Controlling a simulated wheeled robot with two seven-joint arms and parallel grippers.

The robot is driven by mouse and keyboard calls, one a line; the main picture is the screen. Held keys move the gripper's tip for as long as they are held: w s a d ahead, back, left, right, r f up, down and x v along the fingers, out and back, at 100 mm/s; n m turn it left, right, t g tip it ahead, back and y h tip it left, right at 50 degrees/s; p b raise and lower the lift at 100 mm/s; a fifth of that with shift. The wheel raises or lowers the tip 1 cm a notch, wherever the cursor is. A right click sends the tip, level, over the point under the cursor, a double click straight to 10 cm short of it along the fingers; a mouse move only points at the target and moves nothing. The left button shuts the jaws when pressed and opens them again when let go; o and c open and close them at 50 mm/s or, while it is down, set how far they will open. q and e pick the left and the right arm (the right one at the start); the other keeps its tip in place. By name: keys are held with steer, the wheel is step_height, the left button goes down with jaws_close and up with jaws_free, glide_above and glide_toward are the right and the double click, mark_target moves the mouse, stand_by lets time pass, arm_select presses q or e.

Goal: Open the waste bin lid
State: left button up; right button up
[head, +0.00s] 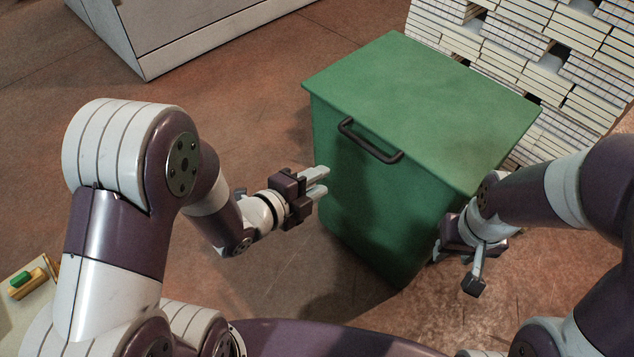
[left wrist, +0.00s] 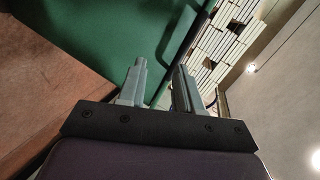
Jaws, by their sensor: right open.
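The green waste bin (head: 360,210) stands on the floor ahead, with its flat green lid (head: 425,105) down. A black handle (head: 370,142) is on the front, just under the lid's front edge. My left gripper (head: 322,181) is left of the bin's front, below and left of the handle, with its fingers pointing toward the bin. In the left wrist view its two fingers (left wrist: 160,80) are apart, with nothing seen between them and green bin surface (left wrist: 90,35) beyond. My right gripper (head: 455,268) is low by the bin's right side, partly hidden by its own wrist and empty as far as I see.
Shelves or stacks of pale blocks (head: 560,50) stand right behind the bin. A grey-white cabinet (head: 190,30) is at the back left. A small table corner with a green and yellow item (head: 25,280) is at lower left. The floor left of the bin is clear.

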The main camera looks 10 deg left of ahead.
mark_target(364, 147)
arm_select(q)
steer(key=w+d+m+b, duration=0.1)
steer(key=w+d, duration=0.2)
steer(key=w+d+m+h+b, duration=0.1)
steer(key=w+d, duration=0.1)
steer(key=w, duration=0.2)
steer(key=w+d+t+b, duration=0.1)
steer(key=w+d, duration=0.2)
steer(key=w, duration=0.1)
steer(key=shift+d+r+m+b, duration=0.15)
steer(key=shift+d+m+b, duration=0.15)
steer(key=shift+d+m, duration=0.1)
steer(key=shift+r, duration=0.1)
jaws_close()
